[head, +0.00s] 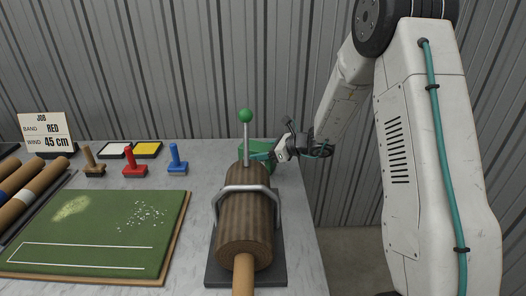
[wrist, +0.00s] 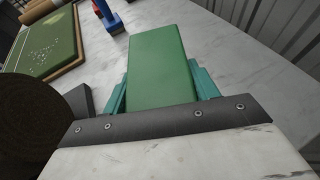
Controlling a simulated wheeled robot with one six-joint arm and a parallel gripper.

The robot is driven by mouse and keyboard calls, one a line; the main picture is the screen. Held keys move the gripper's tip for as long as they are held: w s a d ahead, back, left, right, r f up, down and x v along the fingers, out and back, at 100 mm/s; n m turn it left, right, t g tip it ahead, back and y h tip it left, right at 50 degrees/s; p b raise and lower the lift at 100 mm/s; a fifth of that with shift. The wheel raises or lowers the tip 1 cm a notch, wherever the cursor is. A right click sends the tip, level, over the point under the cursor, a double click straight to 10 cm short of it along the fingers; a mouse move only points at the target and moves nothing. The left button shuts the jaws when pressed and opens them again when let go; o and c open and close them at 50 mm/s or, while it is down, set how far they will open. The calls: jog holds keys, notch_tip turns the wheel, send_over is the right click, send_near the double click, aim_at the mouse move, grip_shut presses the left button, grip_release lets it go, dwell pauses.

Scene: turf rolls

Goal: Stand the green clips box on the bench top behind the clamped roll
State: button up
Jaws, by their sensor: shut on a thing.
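The green clips box (head: 259,148) is at the back right of the bench top (head: 190,206), behind the clamped roll (head: 244,222) and partly hidden by it. My gripper (head: 262,156) reaches in from the right and is shut on the box. In the wrist view the green box (wrist: 160,72) lies between my two teal fingers (wrist: 160,90). Whether its base touches the bench is hard to tell. The brown roll lies under a grey metal clamp with a green-knobbed lever (head: 246,117). In the wrist view the dark roll end (wrist: 35,122) shows at left, apart from the box.
Blue (head: 177,160), red (head: 134,162) and brown (head: 93,163) stamps stand left of the clamp, with ink pads (head: 147,149) behind. A green turf board (head: 95,235), rolls (head: 35,192) and job card (head: 46,130) are farther left. A corrugated wall (head: 200,65) closes the back.

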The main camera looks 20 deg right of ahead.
jog(key=o, duration=1.2)
jog(key=shift+f, duration=0.1)
